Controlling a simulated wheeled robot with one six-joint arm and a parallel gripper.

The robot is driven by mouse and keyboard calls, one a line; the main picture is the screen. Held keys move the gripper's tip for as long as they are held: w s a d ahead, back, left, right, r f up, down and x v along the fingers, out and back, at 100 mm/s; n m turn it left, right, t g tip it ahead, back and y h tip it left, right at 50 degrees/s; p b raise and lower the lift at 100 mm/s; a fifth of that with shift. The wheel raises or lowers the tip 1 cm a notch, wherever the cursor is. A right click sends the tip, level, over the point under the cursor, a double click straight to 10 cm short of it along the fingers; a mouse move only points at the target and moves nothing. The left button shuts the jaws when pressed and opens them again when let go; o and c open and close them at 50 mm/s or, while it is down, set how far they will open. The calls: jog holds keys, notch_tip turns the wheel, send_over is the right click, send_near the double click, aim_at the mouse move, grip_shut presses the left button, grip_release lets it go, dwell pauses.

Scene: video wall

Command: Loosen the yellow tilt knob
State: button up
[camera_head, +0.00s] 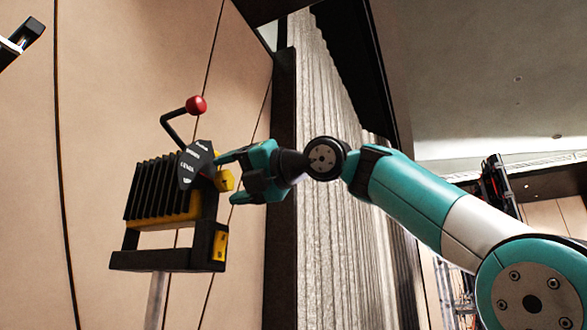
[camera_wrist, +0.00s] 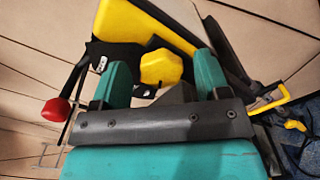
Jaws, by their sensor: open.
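The yellow tilt knob (camera_head: 226,183) is on the right side of a black and yellow ribbed device (camera_head: 160,190) on a pole. In the wrist view the knob (camera_wrist: 161,67) is a faceted yellow piece. It appears between the two teal fingers of my gripper (camera_wrist: 162,62), with a visible gap on each side. In the head view my gripper (camera_head: 227,178) comes from the right, its open fingers above and below the knob. Contact is not visible.
A bent black lever with a red ball (camera_head: 196,106) rises above the device; the ball also shows in the wrist view (camera_wrist: 56,109). A grey pole (camera_head: 156,298) carries the device. Beige wall panels (camera_head: 100,80) stand behind. A yellow hook-like part (camera_wrist: 272,100) is at right.

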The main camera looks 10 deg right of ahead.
jog(key=b+v, duration=0.3)
jog(key=v, duration=1.3)
jog(key=shift+s+d, duration=0.25)
jog(key=shift+d, duration=0.05)
jog(key=w+a+f+m+g+h, duration=0.1)
jog(key=a+f+m+g+h, duration=0.15)
jog(key=f+m, duration=0.95)
jog(key=w+a+f+m+g+h, duration=0.1)
jog(key=f+m+h, duration=0.2)
jog(key=f+m, duration=0.9)
jog(key=s+d+f+m+g+h, duration=0.1)
jog(key=s+f+m+g, duration=0.1)
jog(key=s+f, duration=0.4)
jog(key=s+d+f+m+g+h, duration=0.1)
jog(key=s+f, duration=0.5)
jog(key=f, duration=0.7)
jog(key=s+d+f+m+g+h, duration=0.2)
jog(key=s+f+m+g, duration=0.1)
jog(key=s+f, duration=0.4)
notch_tip(320, 180, down, 4)
jog(key=shift+r+m+g, duration=0.15)
jog(key=shift+m+g, duration=0.15)
jog(key=shift+g, duration=0.45)
